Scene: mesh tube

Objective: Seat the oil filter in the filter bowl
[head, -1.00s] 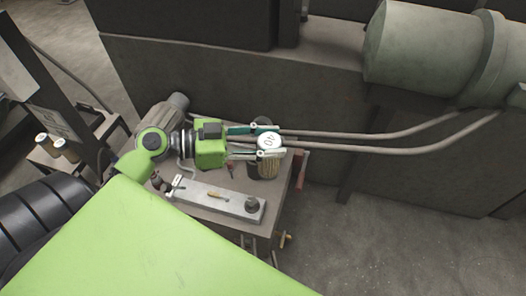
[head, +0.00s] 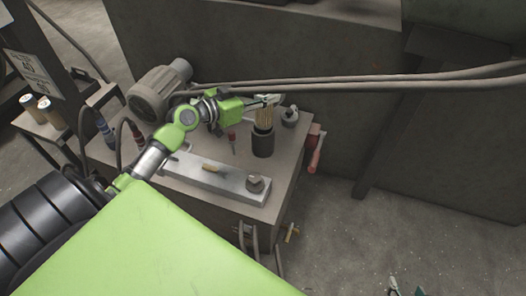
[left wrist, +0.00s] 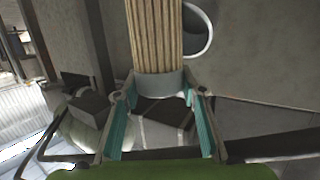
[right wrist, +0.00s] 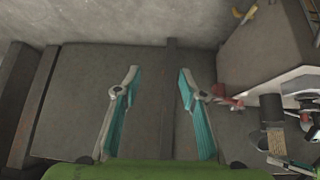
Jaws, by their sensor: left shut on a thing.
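The oil filter, a tan pleated tube (head: 264,117) with a grey end cap, stands over the mouth of the dark filter bowl (head: 263,144) in the head view. I cannot tell how far its lower end is inside. My left gripper (head: 266,99) is shut on the filter's upper end; the left wrist view shows the pleats (left wrist: 156,35) running away from the fingers (left wrist: 160,92). The right wrist view shows the filter (right wrist: 274,138) and bowl (right wrist: 271,107) at the right. My right gripper (right wrist: 157,82) is open and empty, over the floor; its tips show at the head view's lower edge (head: 406,288).
Pipes (head: 350,86) run behind the gripper. A red part (head: 314,148) sticks out at the bench's right edge. Floor is clear at the right.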

